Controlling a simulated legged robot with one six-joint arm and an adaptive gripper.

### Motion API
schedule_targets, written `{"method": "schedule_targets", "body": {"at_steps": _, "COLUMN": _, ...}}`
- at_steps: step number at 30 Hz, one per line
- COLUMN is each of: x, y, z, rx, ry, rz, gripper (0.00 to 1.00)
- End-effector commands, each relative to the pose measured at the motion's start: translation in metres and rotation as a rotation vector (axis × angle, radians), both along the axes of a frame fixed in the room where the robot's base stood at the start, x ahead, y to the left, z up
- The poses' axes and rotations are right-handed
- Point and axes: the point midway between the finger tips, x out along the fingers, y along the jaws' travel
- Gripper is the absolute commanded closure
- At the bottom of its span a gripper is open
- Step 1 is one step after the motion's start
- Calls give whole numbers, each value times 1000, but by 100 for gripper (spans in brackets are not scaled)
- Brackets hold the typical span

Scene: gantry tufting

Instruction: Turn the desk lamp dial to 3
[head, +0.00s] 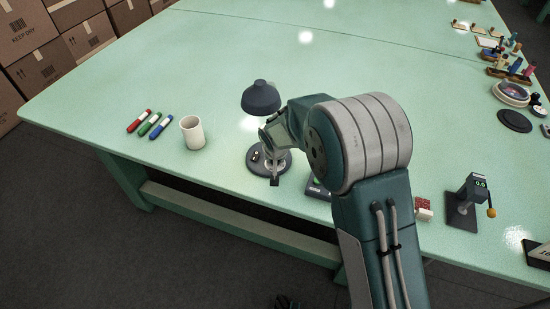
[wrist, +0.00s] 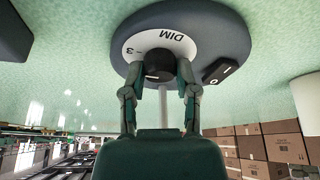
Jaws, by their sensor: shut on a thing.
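The desk lamp (head: 261,97) stands near the front edge of the green table, with a dark shade over a round base. In the wrist view, the lamp base (wrist: 228,38) shows upside down, with a white scale plate (wrist: 180,44) marked "DIM" and "3". The black dial (wrist: 158,66) sits at the plate's edge, with a pale pointer line on it. My gripper (wrist: 160,84) is shut on the dial, one finger on each side. Other scale marks are hidden or not readable. In the head view, my arm covers part of the lamp and my gripper (head: 274,180) is over its base.
A black rocker switch (wrist: 221,72) marked "I" and "O" is on the base beside the dial. A small dark device (head: 466,198) stands to the right. The table behind the lamp is clear.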

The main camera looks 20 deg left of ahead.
Motion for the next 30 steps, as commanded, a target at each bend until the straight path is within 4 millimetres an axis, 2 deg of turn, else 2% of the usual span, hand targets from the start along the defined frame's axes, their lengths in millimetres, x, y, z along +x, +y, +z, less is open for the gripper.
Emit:
{"method": "schedule_targets", "body": {"at_steps": 12, "x": -2, "y": 0, "z": -2, "rx": -2, "ry": 6, "rz": -5, "gripper": 100}}
{"method": "schedule_targets", "body": {"at_steps": 13, "x": -2, "y": 0, "z": -3, "rx": -2, "ry": 6, "rz": -5, "gripper": 52}}
{"method": "schedule_targets", "body": {"at_steps": 15, "x": -2, "y": 0, "z": -2, "rx": -2, "ry": 6, "rz": -4, "gripper": 26}}
{"method": "schedule_targets", "body": {"at_steps": 26, "x": -1, "y": -1, "z": 0, "rx": 0, "ry": 2, "rz": -5, "gripper": 26}}
{"method": "schedule_targets", "body": {"at_steps": 30, "x": -4, "y": -1, "z": 10, "rx": 2, "ry": 0, "rz": -5, "gripper": 26}}
